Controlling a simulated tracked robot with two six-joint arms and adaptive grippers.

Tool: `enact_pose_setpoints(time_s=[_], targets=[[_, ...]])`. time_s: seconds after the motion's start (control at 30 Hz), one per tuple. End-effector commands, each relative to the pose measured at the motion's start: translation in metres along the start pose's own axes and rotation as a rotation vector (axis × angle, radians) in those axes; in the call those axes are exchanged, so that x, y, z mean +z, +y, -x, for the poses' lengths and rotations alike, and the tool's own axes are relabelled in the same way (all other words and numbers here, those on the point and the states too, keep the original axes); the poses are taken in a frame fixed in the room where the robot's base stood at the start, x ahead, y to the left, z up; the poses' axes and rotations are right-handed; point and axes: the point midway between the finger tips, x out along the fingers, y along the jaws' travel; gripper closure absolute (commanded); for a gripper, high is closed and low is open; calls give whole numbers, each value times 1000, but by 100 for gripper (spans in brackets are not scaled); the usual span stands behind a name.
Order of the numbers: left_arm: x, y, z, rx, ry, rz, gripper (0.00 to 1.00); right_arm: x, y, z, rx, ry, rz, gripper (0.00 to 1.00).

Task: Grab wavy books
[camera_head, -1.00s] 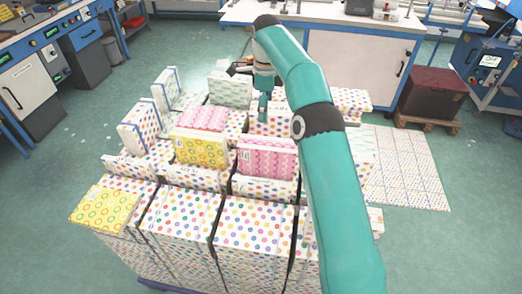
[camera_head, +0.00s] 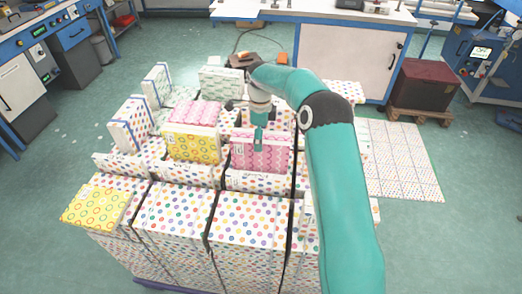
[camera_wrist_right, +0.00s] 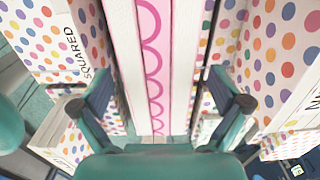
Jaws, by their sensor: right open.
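A pink book with a wavy pattern (camera_head: 262,153) stands upright in a dotted compartment near the middle of the stand. In the right wrist view, a pink wavy strip between white bands (camera_wrist_right: 152,60) runs between my fingers. Another pink patterned book (camera_head: 196,114) lies behind and above a yellow book, to the left. My right gripper (camera_head: 258,134) is over the top edge of the upright pink book; in the right wrist view the gripper (camera_wrist_right: 160,105) is open with its fingers on either side of the strip. I cannot tell whether they touch it. My left gripper is not in view.
A yellow ringed book (camera_head: 193,148) stands left of the upright pink one, and another yellow book (camera_head: 98,204) lies at the front left. Dotted box walls (camera_head: 250,222) surround the compartments closely. A blue-edged dotted book (camera_head: 128,124) stands at the left.

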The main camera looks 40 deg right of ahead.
Motion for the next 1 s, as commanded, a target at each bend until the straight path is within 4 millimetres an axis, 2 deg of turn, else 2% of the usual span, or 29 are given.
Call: enact_pose_setpoints(time_s=[0.2, 0.47, 1.0], targets=[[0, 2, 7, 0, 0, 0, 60, -1, 1, -24, 2, 1, 0, 1], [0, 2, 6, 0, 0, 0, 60, -1, 1, -27, 0, 0, -1, 1], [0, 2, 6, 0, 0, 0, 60, -1, 0, -26, -2, -1, -1, 91]])
